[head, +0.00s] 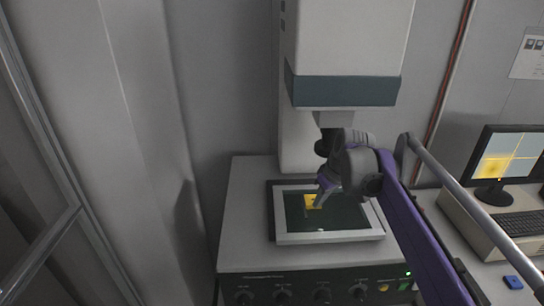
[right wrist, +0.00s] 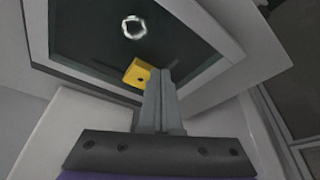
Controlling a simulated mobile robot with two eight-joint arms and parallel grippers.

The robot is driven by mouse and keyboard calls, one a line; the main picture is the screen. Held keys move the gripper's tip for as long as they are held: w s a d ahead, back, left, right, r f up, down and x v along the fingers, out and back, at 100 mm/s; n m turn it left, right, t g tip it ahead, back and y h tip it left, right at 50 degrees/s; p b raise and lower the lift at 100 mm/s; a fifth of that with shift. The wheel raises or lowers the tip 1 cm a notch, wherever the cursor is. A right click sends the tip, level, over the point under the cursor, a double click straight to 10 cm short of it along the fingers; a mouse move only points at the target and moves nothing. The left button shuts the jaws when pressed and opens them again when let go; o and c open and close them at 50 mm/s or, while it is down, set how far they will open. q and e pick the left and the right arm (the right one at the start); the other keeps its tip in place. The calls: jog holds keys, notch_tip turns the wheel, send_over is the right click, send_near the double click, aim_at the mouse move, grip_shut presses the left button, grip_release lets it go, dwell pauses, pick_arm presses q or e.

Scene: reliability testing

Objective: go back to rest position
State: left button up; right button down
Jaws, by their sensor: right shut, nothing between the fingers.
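My right gripper (head: 322,196) is over the framed dark stage of the test machine, at the end of my purple arm. In the right wrist view its fingers (right wrist: 161,80) are together with nothing between them. A small yellow block with a dark hole (head: 311,201) lies on the dark stage beside the fingertips; it also shows in the right wrist view (right wrist: 138,73), just left of the fingers. Whether the fingers touch it I cannot tell. My left gripper does not show in either view.
The stage has a raised pale frame (head: 331,238). The machine's white and teal head (head: 345,90) overhangs it. Knobs line the front panel (head: 322,290). A monitor (head: 507,156), keyboard (head: 522,224) and blue item (head: 513,282) are at right.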

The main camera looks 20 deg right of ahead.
jog(key=s+a+f+m+t, duration=0.1)
jog(key=s+a+f, duration=0.3)
jog(key=s, duration=0.3)
jog(key=s+a+f+m, duration=0.1)
jog(key=s+a+f, duration=0.3)
jog(key=s, duration=0.3)
jog(key=s+a+f+m+t+h, duration=0.1)
jog(key=s+a+f, duration=0.3)
jog(key=s+f, duration=0.2)
jog(key=shift+s+t, duration=0.3)
jog(key=shift+s, duration=0.8)
jog(key=shift+d, duration=0.15)
